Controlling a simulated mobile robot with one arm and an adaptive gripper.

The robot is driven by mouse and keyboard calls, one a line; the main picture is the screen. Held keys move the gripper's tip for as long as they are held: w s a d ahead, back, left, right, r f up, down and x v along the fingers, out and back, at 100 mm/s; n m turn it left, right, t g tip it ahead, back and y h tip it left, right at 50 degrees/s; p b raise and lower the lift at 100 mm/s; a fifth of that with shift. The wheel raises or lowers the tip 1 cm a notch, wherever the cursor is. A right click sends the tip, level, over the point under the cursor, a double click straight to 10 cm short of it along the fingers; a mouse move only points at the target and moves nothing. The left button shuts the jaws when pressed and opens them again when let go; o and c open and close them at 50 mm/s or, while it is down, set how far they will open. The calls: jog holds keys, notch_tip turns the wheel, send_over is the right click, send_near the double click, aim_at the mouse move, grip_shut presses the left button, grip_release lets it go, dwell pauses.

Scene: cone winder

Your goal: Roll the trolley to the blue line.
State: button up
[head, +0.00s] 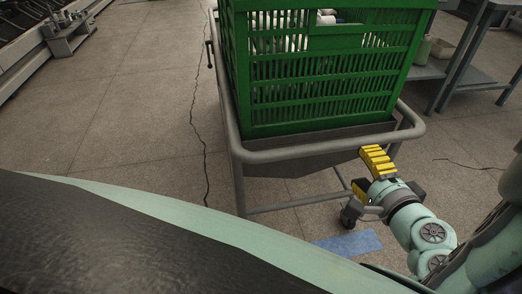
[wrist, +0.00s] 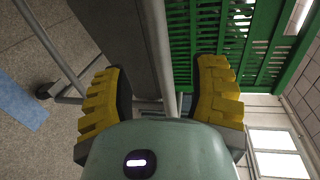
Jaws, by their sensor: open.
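The trolley (head: 310,151) has a grey tubular frame and carries a green slatted crate (head: 325,85). Its near rail also shows in the wrist view (wrist: 157,45), running between my fingers. My gripper (head: 365,175) is at the near right corner of the trolley, just below the rail in the head view. In the wrist view my gripper (wrist: 160,85) is open, with one yellow finger on each side of the rail and gaps beside it. The blue line (head: 348,244) lies on the floor by the near right caster, partly hidden by my body. It also shows in the wrist view (wrist: 22,103).
White and coloured cones (head: 325,17) show inside the crate. A grey table (head: 480,45) with containers stands at the back right. A machine (head: 65,35) runs along the far left. The floor left of the trolley is clear, with a thin dark crack or cable (head: 194,110).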

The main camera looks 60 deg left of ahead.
jog(key=shift+v, duration=0.8)
jog(key=shift+r, duration=0.1)
